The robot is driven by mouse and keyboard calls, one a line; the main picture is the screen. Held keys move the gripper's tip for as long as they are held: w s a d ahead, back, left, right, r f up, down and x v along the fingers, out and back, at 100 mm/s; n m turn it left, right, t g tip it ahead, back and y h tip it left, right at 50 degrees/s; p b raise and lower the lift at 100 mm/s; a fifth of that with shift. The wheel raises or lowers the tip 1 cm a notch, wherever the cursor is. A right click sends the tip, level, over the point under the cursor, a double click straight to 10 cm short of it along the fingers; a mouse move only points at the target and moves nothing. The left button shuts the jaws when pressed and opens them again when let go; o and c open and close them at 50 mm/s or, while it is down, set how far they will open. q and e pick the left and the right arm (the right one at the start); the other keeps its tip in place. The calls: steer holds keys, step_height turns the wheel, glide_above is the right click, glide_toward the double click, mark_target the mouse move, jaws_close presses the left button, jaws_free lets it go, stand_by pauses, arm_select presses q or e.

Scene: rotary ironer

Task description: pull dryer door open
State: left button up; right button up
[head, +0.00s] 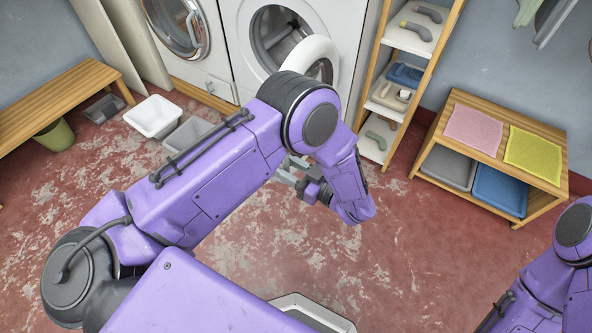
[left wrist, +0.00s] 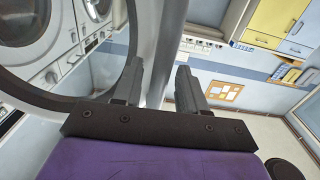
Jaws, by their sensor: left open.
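The white front-loading machine (head: 240,62) at the top centre has a round opening with the drum showing. A white ring-shaped door (head: 322,52) stands out from its right side, swung partly open; my arm hides its lower part. My left gripper (head: 290,174) is low in front of the machine, partly hidden by my forearm. In the left wrist view its two fingers (left wrist: 158,88) are apart. A pale grey upright edge shows beyond the gap between them; I cannot tell whether they touch it. A large round rim (left wrist: 128,45) is close by at left. My right gripper is out of view.
A second machine with a shut glass door (head: 178,25) stands at left. A white basin (head: 153,117), a grey basin (head: 190,137) and a wooden bench (head: 60,100) are at left. A narrow shelf (head: 433,78) and a low wooden unit (head: 548,133) stand at right. Floor between is clear.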

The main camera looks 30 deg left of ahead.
arm_select(q)
steer(key=s+d+b, duration=0.1)
steer(key=d+b, duration=0.2)
steer(key=d, duration=0.6)
steer(key=shift+d+b, duration=0.35)
